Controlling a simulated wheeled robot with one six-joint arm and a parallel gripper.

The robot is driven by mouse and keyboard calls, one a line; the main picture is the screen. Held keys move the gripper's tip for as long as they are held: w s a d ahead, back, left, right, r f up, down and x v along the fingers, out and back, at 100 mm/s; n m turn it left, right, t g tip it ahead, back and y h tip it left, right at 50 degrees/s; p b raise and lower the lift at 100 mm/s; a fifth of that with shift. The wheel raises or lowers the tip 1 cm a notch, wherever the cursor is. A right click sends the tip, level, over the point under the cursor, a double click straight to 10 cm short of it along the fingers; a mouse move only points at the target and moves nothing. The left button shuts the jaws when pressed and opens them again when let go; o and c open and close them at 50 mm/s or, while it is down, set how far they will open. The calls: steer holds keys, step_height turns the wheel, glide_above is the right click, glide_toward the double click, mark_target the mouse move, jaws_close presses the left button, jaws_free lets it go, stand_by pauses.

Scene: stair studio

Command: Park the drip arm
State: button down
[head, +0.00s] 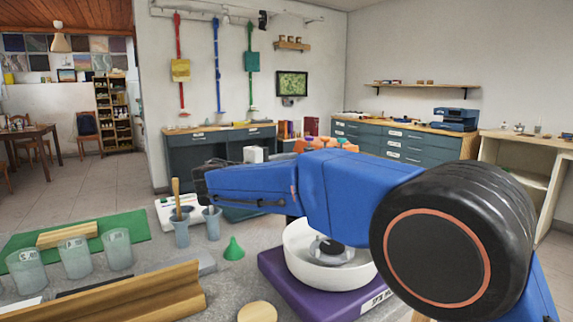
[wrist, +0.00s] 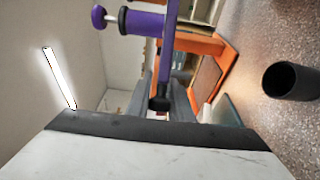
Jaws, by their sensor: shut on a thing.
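The purple spin machine (head: 283,280) stands on the bench with a white bowl (head: 300,262) and a dark round piece (head: 327,246) in the bowl's middle. In the wrist view a purple bar with a black end, apparently the drip arm (wrist: 167,50), runs down the upper middle, with a purple knob (wrist: 137,22) beside it. The dark end of my gripper (head: 199,184) shows left of my blue arm, over the bench. It is shut, seemingly on the drip arm, but the contact itself is hidden. In the head view my arm covers the area behind the bowl.
Left of the bowl are a green funnel (head: 233,249), two grey cups (head: 181,230) and a white device (head: 165,213). Several clear beakers (head: 76,257) and a wooden rail (head: 130,292) fill the left front. A dark cup (wrist: 290,82) shows in the wrist view.

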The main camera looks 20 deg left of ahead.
steer(key=shift+w+d+f, duration=0.1)
steer(key=shift+d, duration=0.15)
steer(key=c, duration=1.6)
jaws_free()
steer(key=shift+d, duration=0.15)
steer(key=v, duration=1.7)
